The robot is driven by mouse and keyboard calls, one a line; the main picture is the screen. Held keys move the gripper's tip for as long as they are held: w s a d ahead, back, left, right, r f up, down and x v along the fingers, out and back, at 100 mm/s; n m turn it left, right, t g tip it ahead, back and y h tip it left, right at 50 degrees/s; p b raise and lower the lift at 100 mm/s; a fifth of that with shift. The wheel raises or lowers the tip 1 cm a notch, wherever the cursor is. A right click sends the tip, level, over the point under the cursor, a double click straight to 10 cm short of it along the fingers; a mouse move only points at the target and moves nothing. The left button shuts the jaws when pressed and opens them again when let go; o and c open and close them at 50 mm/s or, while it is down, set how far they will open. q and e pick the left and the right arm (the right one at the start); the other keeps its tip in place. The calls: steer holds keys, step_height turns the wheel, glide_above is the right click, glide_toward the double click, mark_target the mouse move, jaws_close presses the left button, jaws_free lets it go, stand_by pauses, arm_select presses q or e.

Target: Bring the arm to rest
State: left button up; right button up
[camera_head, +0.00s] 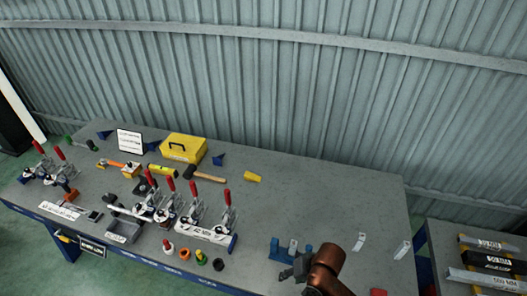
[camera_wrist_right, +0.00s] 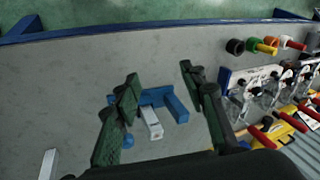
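My right arm, with its copper-coloured link, comes in at the bottom of the head view. Its dark gripper (camera_head: 291,271) is above the front part of the grey workbench (camera_head: 330,215). In the right wrist view the gripper's two fingers (camera_wrist_right: 160,77) are spread apart, with nothing held between them. A blue holder (camera_wrist_right: 176,107) with a white labelled piece (camera_wrist_right: 151,123) lies on the bench beyond the fingers. The blue holder also shows just behind the gripper in the head view (camera_head: 275,250). My left gripper is in neither view.
Toggle clamps with red handles (camera_head: 194,190), a yellow toolbox (camera_head: 184,148) and a hammer (camera_head: 200,174) occupy the left and middle bench. White pieces (camera_head: 360,241) lie at right. A side table (camera_head: 450,238) holds labelled bars. The bench's back right is clear.

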steer(key=s+d+f+t+h, duration=0.1)
steer(key=s+d+f+h, duration=0.1)
steer(key=s+d, duration=0.5)
steer(key=s+d+f+h, duration=0.1)
steer(key=s+d, duration=0.3)
steer(key=d, duration=0.6)
steer(key=s+d+f+t+h, duration=0.1)
steer(key=s+d+f+h, duration=0.1)
steer(key=s+d, duration=0.5)
step_height(320, 180, down, 36)
steer(key=r+n+g+b, duration=0.1)
steer(key=g+b, duration=0.1)
steer(key=b, duration=0.5)
steer(key=s+f+b, duration=0.3)
steer(key=s+f, duration=0.6)
steer(key=f, duration=0.4)
steer(key=s+f+g+y+b, duration=0.1)
steer(key=s+f+b, duration=0.2)
steer(key=s+f, duration=0.7)
step_height(320, 180, down, 3)
steer(key=shift+s+r+n, duration=0.1)
steer(key=shift+s+n, duration=0.1)
steer(key=shift+n, duration=0.2)
